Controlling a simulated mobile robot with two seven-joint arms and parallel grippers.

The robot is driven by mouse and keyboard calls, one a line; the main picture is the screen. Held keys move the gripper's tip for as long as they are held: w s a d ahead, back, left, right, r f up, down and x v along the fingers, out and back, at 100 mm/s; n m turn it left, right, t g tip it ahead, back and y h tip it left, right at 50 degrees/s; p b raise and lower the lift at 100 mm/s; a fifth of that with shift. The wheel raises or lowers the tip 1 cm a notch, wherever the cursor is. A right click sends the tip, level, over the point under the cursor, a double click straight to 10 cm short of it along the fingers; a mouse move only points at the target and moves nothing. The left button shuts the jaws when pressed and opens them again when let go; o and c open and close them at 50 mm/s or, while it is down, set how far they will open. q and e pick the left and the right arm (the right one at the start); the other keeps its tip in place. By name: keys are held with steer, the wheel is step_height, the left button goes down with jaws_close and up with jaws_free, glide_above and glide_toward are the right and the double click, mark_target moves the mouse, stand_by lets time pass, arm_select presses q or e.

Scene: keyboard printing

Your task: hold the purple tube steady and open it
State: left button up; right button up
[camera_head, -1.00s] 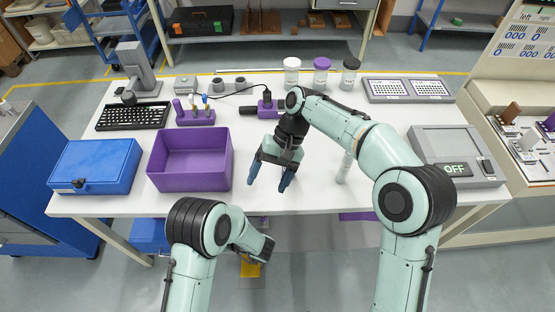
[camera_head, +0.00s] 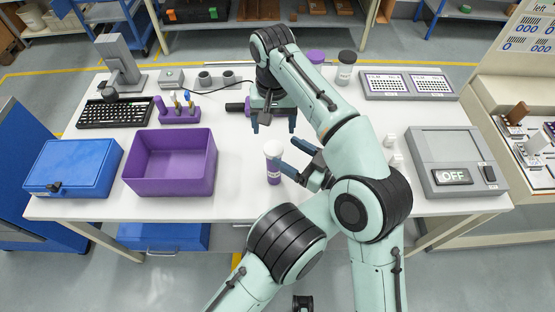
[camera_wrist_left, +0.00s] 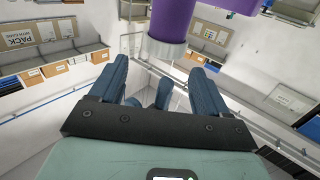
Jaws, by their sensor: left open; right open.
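The purple tube (camera_head: 274,174), with a white cap (camera_head: 272,149), looks upright over the front middle of the white table. My left gripper (camera_head: 287,157) is open just right of it, fingertips close to the tube; contact cannot be told.
A purple bin (camera_head: 206,177) and a blue box (camera_head: 68,153) stand left. A purple-capped container (camera_head: 316,56) and a dark-capped container (camera_head: 345,64) stand at the back. A grey device reading OFF (camera_head: 447,143) is at right. My right arm crosses above the table.

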mark_target(268, 158)
arm_select(q)
step_height(268, 158, down, 8)
steer(key=x, duration=0.7)
steer(key=shift+a, duration=0.35)
